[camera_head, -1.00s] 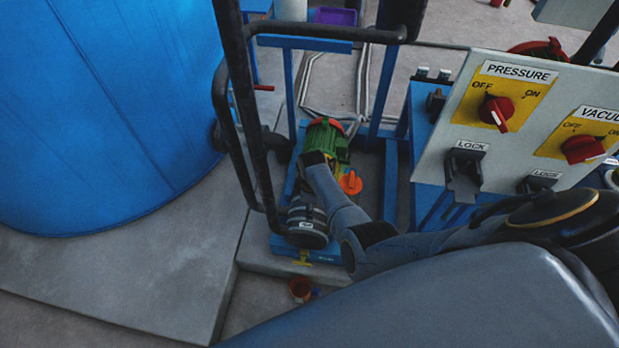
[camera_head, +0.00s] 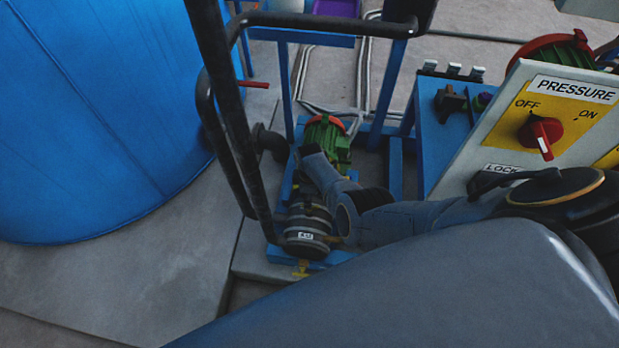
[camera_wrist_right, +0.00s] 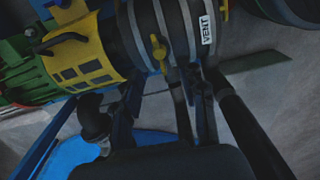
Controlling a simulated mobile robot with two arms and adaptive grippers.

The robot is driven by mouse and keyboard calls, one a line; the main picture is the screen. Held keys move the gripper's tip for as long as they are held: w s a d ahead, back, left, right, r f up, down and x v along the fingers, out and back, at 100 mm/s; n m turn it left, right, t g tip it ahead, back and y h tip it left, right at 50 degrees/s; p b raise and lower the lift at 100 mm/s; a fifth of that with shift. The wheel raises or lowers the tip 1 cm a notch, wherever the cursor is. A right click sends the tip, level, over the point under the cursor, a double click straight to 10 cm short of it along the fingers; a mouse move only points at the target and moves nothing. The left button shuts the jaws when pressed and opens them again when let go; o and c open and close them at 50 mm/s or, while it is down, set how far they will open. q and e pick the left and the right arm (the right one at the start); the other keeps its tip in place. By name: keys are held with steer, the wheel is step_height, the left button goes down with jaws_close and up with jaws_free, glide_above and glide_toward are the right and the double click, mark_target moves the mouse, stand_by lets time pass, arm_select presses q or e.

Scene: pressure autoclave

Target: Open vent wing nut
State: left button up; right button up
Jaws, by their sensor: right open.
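A grey banded pump body with a white VENT label (camera_wrist_right: 208,25) fills the top of the right wrist view. A yellow wing nut (camera_wrist_right: 158,47) sits on it, left of the label. My right gripper (camera_wrist_right: 192,82) is open, with its dark fingers pointing at the pump, below and right of this wing nut. No contact with the wing nut is visible. In the head view the banded pump (camera_head: 305,230) stands at the end of my right arm. The arm hides the right gripper there. My left gripper is not in view.
A green motor (camera_head: 326,135) sits behind the pump on a blue frame. A yellow coupling (camera_wrist_right: 85,55) lies left of the pump. Black pipes (camera_head: 235,110) run close on the left, beside a large blue tank (camera_head: 90,110). A PRESSURE panel (camera_head: 520,100) stands at right.

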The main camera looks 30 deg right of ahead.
step_height(320, 180, down, 5)
steer(key=b, duration=0.3)
steer(key=shift+f, duration=0.1)
steer(key=shift+f+b, duration=0.55)
steer(key=shift+f, duration=0.2)
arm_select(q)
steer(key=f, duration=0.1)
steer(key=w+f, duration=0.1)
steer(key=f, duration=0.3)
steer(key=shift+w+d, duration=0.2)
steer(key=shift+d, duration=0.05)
arm_select(e)
steer(key=shift+c, duration=0.4)
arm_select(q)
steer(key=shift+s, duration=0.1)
arm_select(e)
jaws_close()
